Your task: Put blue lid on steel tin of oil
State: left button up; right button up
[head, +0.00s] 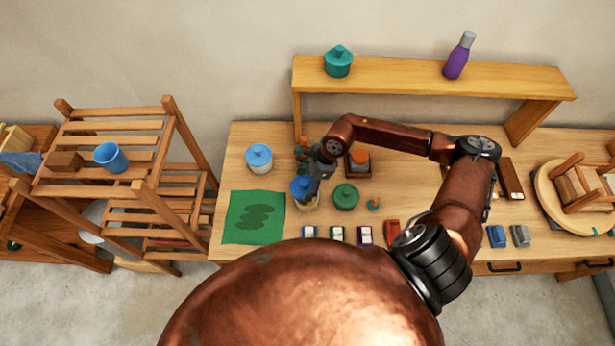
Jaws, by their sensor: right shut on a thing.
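A blue lid (300,188) is at the jaws of my right gripper (312,184), which is shut on it. Under the lid a pale, partly yellowish container (311,206) shows a little; it may be the steel tin of oil. Gripper and lid hide most of it, and I cannot tell whether the lid touches its rim. Another blue-lidded pale container (259,160) stands to the left, at the back. My left gripper is not in view.
A green lidded pot (346,196) and an orange-topped container (360,158) in a dark tray stand just right of the gripper. A green mat (253,222) lies left. Several toy cars (364,235) line the front edge. A raised shelf (420,77) spans the back.

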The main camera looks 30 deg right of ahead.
aim_at(309, 185)
jog(key=shift+d+r+m+t+p, duration=0.3)
jog(key=shift+d+m+t+p, duration=0.15)
jog(key=shift+m, duration=0.65)
jog(key=shift+m+h, duration=0.3)
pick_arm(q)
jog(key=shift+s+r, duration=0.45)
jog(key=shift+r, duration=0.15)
pick_arm(e)
jog(key=shift+d+f, duration=0.1)
jog(key=shift+f, duration=0.05)
jog(key=shift+f+b, duration=1)
jog(key=shift+f, duration=0.9)
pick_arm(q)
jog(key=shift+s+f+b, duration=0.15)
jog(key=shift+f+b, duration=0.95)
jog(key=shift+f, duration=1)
pick_arm(e)
jog(key=shift+f, duration=1.45)
pick_arm(q)
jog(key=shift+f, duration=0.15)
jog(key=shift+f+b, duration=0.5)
jog(key=shift+b, duration=0.2)
pick_arm(e)
jog(key=shift+f, duration=0.5)
jog(key=o, duration=1.1)
jog(key=shift+o, duration=0.6)
